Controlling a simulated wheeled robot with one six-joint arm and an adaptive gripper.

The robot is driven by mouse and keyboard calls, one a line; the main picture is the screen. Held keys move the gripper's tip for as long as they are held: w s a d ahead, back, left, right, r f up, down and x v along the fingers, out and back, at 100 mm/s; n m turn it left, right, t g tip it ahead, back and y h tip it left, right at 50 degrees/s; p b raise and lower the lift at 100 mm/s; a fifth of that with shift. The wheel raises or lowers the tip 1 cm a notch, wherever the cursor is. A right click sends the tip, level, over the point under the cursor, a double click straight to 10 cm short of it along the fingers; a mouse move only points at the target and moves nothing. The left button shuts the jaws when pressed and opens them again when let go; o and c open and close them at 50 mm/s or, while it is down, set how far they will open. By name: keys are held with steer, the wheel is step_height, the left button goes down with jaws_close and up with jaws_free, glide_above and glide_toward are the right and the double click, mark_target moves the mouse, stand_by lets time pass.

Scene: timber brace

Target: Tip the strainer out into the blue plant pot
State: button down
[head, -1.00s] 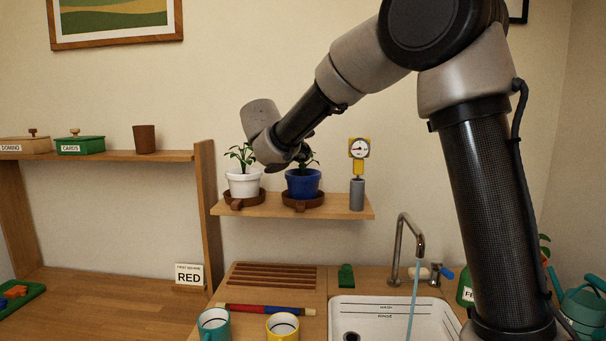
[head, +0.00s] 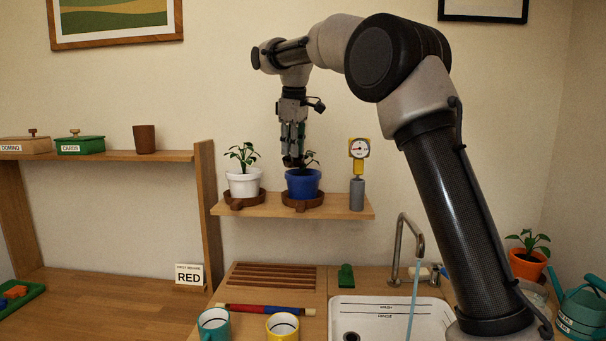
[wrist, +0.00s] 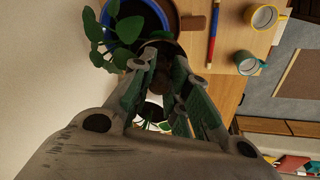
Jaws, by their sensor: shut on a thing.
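The blue plant pot (head: 303,186) stands on the wall shelf with a leafy plant in it; its blue rim (wrist: 166,14) shows at the top of the wrist view. My gripper (head: 292,155) points down just above the pot's left side. It is shut on a small dark thing (head: 291,163), apparently the strainer, mostly hidden by the fingers. In the wrist view a dark brownish part (wrist: 168,46) shows at the fingertips, overlapping the pot. I cannot tell the strainer's tilt or what is in it.
A white pot (head: 244,186) with a plant stands close left on the same shelf (head: 268,207). A gauge (head: 358,149) on a grey base stands to the right. Below are a sink (head: 385,306) with running tap, a teal mug (head: 214,325) and a yellow mug (head: 282,328).

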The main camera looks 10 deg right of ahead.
steer(key=shift+s+a+f+g+y, duration=0.25)
steer(key=shift+s+a+g+y, duration=0.35)
steer(key=shift+s+g+y, duration=0.25)
steer(key=shift+w, duration=0.1)
steer(key=shift+r, duration=0.1)
steer(key=shift+r, duration=1.4)
steer(key=shift+f, duration=0.1)
